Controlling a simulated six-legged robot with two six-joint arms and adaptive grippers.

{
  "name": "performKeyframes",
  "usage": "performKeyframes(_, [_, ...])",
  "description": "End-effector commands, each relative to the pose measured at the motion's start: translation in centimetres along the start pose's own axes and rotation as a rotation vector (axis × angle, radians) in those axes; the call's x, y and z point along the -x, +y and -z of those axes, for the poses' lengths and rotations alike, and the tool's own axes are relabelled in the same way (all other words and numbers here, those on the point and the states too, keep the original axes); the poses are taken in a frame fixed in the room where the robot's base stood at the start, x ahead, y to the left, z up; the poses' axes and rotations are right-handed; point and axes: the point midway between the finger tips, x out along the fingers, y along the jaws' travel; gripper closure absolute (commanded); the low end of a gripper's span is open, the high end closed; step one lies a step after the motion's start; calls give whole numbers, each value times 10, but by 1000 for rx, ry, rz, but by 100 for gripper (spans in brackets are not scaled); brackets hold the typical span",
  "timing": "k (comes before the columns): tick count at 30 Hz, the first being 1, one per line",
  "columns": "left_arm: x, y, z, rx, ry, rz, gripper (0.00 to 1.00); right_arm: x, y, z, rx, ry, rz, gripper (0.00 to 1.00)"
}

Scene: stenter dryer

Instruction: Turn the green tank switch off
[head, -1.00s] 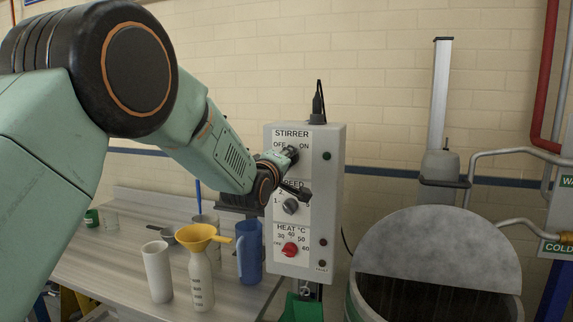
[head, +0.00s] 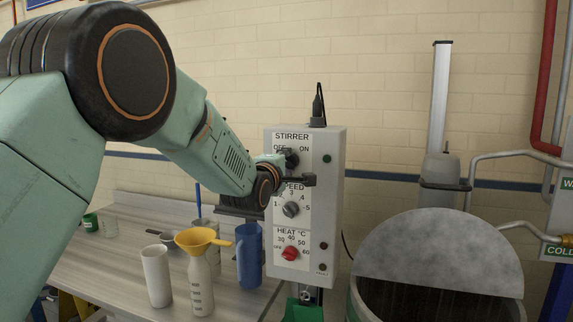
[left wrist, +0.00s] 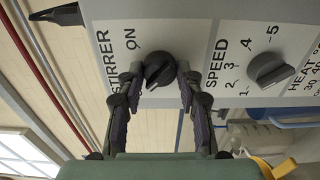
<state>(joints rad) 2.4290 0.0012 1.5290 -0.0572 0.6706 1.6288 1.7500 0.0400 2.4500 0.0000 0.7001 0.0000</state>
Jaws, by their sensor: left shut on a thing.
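The grey control box (head: 335,220) has a stirrer switch, a black knob (left wrist: 159,70) marked OFF and ON. My left gripper (left wrist: 160,82) is shut on this knob, one finger on each side. In the left wrist view a pale mark on the knob faces lower left, away from the ON label (left wrist: 132,39). The OFF label is hidden there. In the head view my left gripper (head: 302,168) partly covers the knob. A tank (head: 354,303) with a greenish side and a grey lid stands at the right. My right gripper is out of view.
Below the switch are a grey speed knob (head: 291,209) and a red heat knob (head: 290,253). A bench (head: 110,270) at the left holds a blue jug (head: 249,258), a white beaker (head: 157,277) and a bottle (head: 200,285) with a yellow funnel (head: 196,239). Pipes run at the right.

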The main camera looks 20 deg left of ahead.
Motion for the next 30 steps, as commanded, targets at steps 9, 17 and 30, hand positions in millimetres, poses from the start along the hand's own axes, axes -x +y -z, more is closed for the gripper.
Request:
performKeyframes(9, [0,1,0,3,0,-2,62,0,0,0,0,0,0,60])
performKeyframes(17, [0,1,0,1,0,-2,41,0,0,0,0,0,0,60])
performKeyframes(30, [8,0,0,1,1,0,41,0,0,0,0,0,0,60])
